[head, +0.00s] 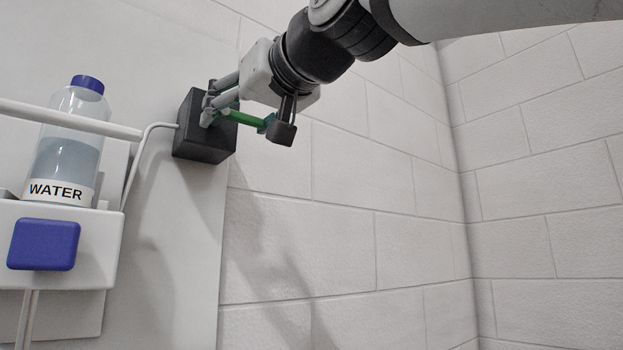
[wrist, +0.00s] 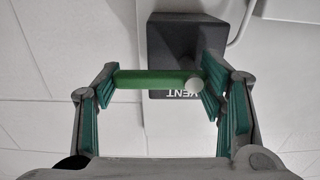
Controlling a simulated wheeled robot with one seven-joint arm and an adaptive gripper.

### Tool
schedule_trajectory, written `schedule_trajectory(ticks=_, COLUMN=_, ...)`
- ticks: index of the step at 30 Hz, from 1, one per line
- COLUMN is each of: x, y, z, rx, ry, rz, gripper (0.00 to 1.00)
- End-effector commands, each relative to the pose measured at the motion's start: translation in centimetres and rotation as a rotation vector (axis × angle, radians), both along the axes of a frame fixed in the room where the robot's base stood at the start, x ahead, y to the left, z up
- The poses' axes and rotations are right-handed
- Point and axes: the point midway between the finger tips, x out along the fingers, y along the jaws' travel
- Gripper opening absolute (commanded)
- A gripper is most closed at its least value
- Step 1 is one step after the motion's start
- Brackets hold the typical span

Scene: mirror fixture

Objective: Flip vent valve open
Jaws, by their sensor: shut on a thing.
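The vent valve is a dark box (head: 205,126) on the wall panel in the head view, with a green lever (head: 246,119) pointing right from it. In the wrist view the box (wrist: 191,40) is at the top, with VENT lettered upside down and partly hidden by a finger. The green lever (wrist: 148,80) lies level there, with a pale round pivot (wrist: 193,87) at its right end. My gripper (head: 240,116) is shut on the lever, one finger at each end of it; the wrist view shows both green pads.
A WATER bottle (head: 67,140) with a blue cap stands at the left in a white holder with a blue block (head: 44,245). A white rail (head: 70,119) crosses the bottle, and a thin tube (head: 137,160) runs to the box. The brick wall (head: 345,225) at the right is bare.

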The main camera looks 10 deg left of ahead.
Motion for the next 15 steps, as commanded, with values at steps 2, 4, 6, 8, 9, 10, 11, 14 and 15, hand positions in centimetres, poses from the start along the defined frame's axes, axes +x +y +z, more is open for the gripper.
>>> schedule_trajectory(ticks=2, x=0.06, y=0.00, z=0.01, rx=-0.008, ry=-0.010, rz=-0.001, gripper=0.36)
schedule_trajectory(ticks=4, x=0.03, y=0.00, z=0.03, rx=-0.008, ry=-0.010, rz=-0.001, gripper=0.36)
schedule_trajectory(ticks=6, x=0.03, y=0.00, z=0.04, rx=-0.008, ry=-0.010, rz=-0.002, gripper=0.36)
schedule_trajectory(ticks=8, x=0.02, y=-0.01, z=0.03, rx=-0.008, ry=-0.010, rz=-0.002, gripper=0.35)
schedule_trajectory(ticks=9, x=0.02, y=-0.01, z=0.04, rx=-0.008, ry=-0.010, rz=-0.002, gripper=0.70)
schedule_trajectory(ticks=10, x=0.02, y=-0.01, z=0.03, rx=-0.008, ry=-0.010, rz=-0.002, gripper=0.77)
schedule_trajectory(ticks=11, x=0.02, y=-0.01, z=0.03, rx=-0.008, ry=-0.009, rz=-0.002, gripper=0.84)
schedule_trajectory(ticks=14, x=0.02, y=-0.01, z=0.03, rx=-0.008, ry=-0.008, rz=-0.001, gripper=0.84)
schedule_trajectory(ticks=15, x=0.02, y=-0.01, z=0.02, rx=-0.008, ry=-0.008, rz=-0.001, gripper=0.84)
